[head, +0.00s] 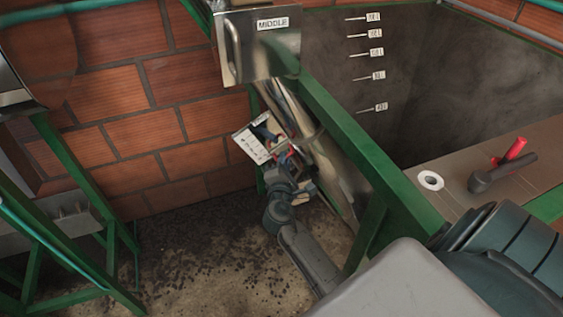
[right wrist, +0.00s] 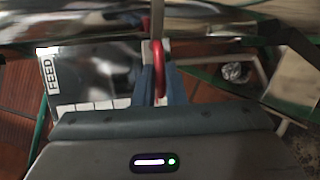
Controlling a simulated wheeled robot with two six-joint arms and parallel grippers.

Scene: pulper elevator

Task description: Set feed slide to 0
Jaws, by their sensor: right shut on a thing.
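The feed slide's white scale plate (head: 251,146) sits low on the machine, below the panel marked MIDDLE; its numbers are too small to read. In the right wrist view the plate marked FEED (right wrist: 88,72) fills the left side. The slide's red handle (right wrist: 160,72) stands between the blue fingers of my right gripper (right wrist: 158,85). My right gripper (head: 272,139) is shut on this red handle in the head view too, beside the scale plate. The slide's exact setting cannot be read. My left gripper is not in view.
The MIDDLE panel (head: 258,45) hangs above the gripper. A green frame beam (head: 345,128) runs close along its right. A ledge at the right carries a red handle (head: 514,150) and a white ring (head: 431,180). A brick wall (head: 120,100) stands behind; the floor has scattered dark bits.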

